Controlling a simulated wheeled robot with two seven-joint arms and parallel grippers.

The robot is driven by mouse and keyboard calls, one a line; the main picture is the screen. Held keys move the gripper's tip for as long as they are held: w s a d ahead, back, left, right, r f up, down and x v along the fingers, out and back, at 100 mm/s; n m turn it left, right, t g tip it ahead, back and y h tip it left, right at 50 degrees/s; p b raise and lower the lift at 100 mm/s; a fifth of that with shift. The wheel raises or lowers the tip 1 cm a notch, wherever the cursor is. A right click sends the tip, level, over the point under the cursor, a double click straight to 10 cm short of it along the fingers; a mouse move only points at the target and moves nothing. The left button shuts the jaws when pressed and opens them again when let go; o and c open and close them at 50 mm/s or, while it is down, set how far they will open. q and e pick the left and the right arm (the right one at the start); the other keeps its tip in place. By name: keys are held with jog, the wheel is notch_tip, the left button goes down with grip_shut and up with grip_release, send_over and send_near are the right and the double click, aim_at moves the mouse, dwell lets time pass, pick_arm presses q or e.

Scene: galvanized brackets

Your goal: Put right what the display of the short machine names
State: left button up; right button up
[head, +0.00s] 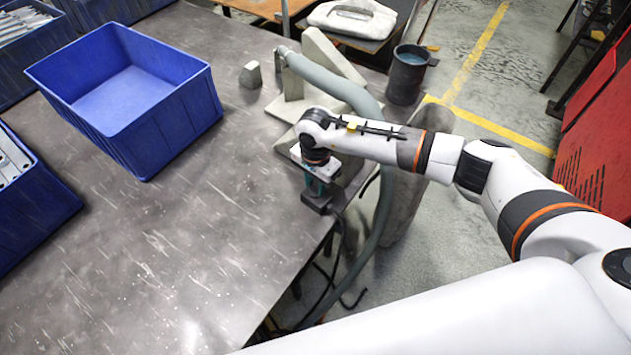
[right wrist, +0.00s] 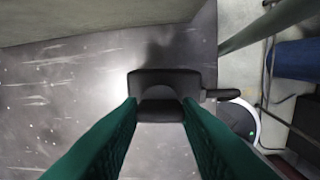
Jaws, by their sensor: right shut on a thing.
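My right gripper (head: 315,188) points down over the right edge of the metal table, beside a pale grey machine (head: 290,105) with a hose. Its teal fingers are shut on a dark grey part (right wrist: 165,80), which has a short rod sticking out to the right in the right wrist view. In the head view the dark part (head: 316,204) shows just below the fingers, at or near the tabletop; I cannot tell whether it touches. No display can be read in either view. Part of the machine is hidden behind my right arm. My left gripper is not in view.
An empty blue bin (head: 203,108) stands on the metal table (head: 190,250). Other blue bins at the left hold metal parts (head: 12,160). A grey-green hose (head: 380,205) hangs past the table's right edge. A dark mug-like container (head: 407,75) stands behind my arm. The front tabletop is clear.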

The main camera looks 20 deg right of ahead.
aim_at(316, 185)
jog(key=o, duration=1)
notch_tip(316, 185, up, 12)
jog(key=shift+r+b, duration=0.1)
jog(key=shift+b, duration=0.95)
